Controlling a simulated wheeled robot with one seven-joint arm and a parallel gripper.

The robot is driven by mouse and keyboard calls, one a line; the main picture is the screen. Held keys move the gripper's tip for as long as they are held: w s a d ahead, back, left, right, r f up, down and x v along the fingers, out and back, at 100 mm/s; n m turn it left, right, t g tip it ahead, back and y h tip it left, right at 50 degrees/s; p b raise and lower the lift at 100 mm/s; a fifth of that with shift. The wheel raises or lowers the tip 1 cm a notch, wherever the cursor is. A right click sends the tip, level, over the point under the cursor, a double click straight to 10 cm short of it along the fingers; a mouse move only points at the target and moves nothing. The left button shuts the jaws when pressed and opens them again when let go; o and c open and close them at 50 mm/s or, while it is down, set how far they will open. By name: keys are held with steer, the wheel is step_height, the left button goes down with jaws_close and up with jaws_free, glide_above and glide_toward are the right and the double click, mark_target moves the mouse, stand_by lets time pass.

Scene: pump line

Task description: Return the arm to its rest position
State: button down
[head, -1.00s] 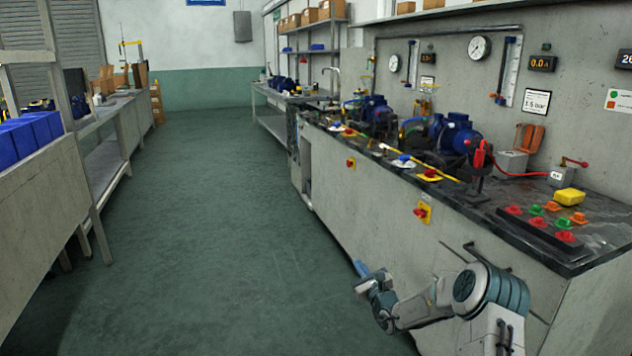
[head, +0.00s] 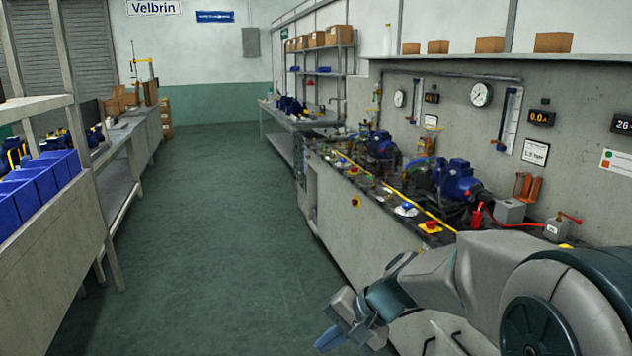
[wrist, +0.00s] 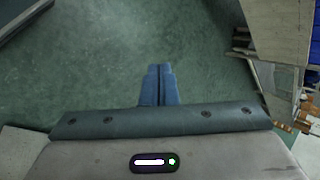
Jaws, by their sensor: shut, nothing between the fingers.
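My gripper (head: 331,340) shows at the bottom of the head view, at the end of my bent arm, in front of the pump bench and over the aisle floor. In the wrist view its two blue fingers (wrist: 159,72) lie together, shut, with nothing between them and green floor beyond. My arm covers the near right part of the bench in the head view.
The pump bench (head: 350,222) runs along the right with blue pumps (head: 457,181) and a yellow rod on top. A left bench (head: 48,232) carries blue bins (head: 35,185). The green aisle floor (head: 215,230) between them is clear.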

steer(key=s+d+r+n+t+h+p, duration=0.1)
steer(key=s+d+r+n+h+p, duration=0.3)
steer(key=s+d+r+h+p, duration=0.3)
steer(key=s+d+r, duration=0.3)
steer(key=s+d, duration=0.2)
steer(key=s, duration=0.2)
steer(key=shift+d+n+h+p, duration=0.3)
steer(key=shift+d+n+p, duration=0.05)
steer(key=shift+d+n, duration=0.05)
